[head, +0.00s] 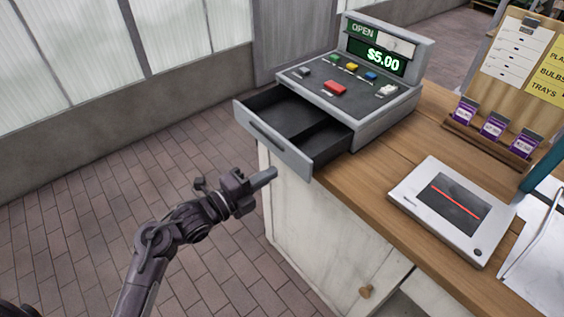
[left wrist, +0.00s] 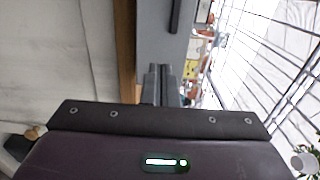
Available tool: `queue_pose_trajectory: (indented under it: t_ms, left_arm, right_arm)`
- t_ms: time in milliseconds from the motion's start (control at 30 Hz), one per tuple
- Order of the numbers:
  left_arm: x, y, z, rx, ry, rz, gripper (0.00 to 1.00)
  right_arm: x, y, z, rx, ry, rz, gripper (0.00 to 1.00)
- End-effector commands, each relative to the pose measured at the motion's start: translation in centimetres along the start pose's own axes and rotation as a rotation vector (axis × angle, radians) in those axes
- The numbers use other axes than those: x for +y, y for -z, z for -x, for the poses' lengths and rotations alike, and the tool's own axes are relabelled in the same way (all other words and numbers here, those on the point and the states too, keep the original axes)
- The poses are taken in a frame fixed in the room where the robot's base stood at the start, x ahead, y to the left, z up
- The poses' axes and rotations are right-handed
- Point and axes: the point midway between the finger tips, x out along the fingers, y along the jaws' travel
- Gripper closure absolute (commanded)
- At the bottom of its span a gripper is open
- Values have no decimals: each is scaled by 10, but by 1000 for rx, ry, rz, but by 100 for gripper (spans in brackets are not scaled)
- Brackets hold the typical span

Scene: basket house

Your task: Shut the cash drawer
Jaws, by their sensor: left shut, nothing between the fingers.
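The grey cash register stands on the wooden counter, its display reading OPEN and $5.00. Its cash drawer (head: 272,142) is pulled well out, and its dark, empty-looking inside shows. A dark bar handle runs along the drawer's front panel. My left gripper (head: 268,176) is shut and empty, in front of and a little below the drawer front. Its fingers (left wrist: 158,82) point at the grey drawer front (left wrist: 155,40) in the left wrist view. I cannot tell whether they touch it. My right gripper is not in view.
The wooden counter (head: 395,190) has a white cabinet (head: 305,225) below, with a wooden knob. A white scanner-like device (head: 437,225) lies on it at the right. Purple packets (head: 492,125) stand in a wooden rack behind. The brick floor at the left is clear.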

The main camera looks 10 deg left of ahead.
Motion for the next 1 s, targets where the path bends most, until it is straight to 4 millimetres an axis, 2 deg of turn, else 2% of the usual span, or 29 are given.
queue_pose_trajectory:
  t_ms: [100, 300, 733, 867, 1000]
  left_arm:
    - [-4, 0, -22, 0, 2, 3, 100]
    - [-1, 0, -42, -1, 0, 1, 100]
    - [1, 0, -47, 0, -1, 0, 100]
    - [3, 0, -60, 2, 3, -3, 100]
    - [6, 0, -96, 5, 5, -6, 100]
  right_arm:
    - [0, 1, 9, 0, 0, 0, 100]
    - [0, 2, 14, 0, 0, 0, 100]
    - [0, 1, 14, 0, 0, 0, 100]
    - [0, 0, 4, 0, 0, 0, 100]
    - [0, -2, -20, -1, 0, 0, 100]
